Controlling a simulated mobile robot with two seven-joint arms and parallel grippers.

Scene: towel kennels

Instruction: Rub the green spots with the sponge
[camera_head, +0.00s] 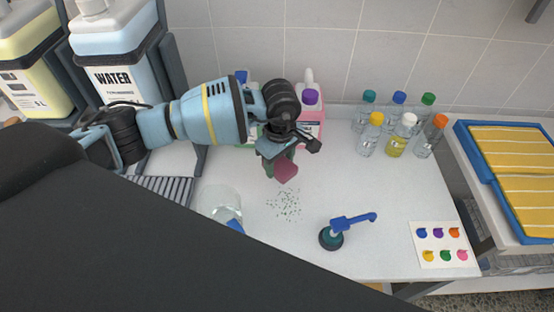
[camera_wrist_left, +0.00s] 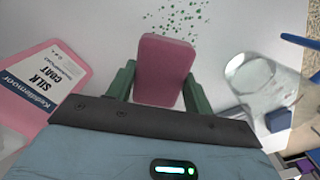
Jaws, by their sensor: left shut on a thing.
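The sponge (camera_head: 286,170) is a dark pink block. My left gripper (camera_head: 279,160) is shut on it, and in the left wrist view the sponge (camera_wrist_left: 164,70) sits between the two green fingers. The green spots (camera_head: 286,205) are a patch of small specks on the white table. In the head view they lie just below the sponge. In the left wrist view the spots (camera_wrist_left: 183,16) show beyond the sponge's far edge. The sponge appears apart from the spots; I cannot tell whether it touches the table. My right gripper is not in view.
A clear glass (camera_head: 220,203) stands left of the spots, and a blue-handled round tool (camera_head: 333,237) lies to their right. Several capped bottles (camera_head: 396,140) stand at the back right. A pink bottle (camera_head: 312,122) is behind my gripper. A colour-dot card (camera_head: 443,245) lies at right.

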